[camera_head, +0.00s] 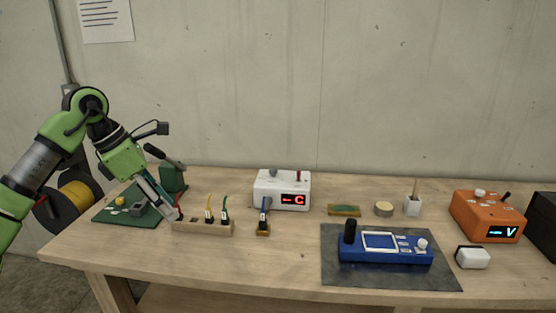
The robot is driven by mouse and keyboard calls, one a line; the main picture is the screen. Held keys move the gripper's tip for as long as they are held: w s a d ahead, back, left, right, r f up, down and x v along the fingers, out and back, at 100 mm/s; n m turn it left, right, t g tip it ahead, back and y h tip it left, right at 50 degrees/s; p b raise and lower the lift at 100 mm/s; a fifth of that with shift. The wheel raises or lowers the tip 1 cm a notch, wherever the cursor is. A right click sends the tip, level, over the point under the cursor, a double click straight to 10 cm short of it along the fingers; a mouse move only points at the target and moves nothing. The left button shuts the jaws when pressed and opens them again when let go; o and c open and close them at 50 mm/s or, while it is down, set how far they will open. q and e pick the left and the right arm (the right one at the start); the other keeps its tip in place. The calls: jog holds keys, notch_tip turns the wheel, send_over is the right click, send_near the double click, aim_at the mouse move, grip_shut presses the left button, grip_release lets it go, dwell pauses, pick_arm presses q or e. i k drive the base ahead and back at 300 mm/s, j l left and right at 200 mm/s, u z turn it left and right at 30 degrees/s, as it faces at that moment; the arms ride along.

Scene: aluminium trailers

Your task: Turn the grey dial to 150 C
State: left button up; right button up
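The white box (283,190) stands at the back middle of the bench. Its dark front display (293,200) shows a red C with small unreadable marks to its left. A grey dial (272,173) sits on top at the left, and a small red-topped part (298,176) sits at the right. My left gripper (174,211) points down at the left end of the wooden rack (203,228), well left of the white box. Its fingertips are beside a red piece there; whether they hold it is too small to tell. My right gripper is out of view.
The rack also holds a yellow (209,215) and a green piece (225,213). A blue piece (264,217) stands in front of the white box. A blue device (385,249) lies on a dark mat (440,278); an orange box (487,215) stands at right.

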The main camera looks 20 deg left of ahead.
aim_at(273, 170)
jog(key=i, duration=1.55)
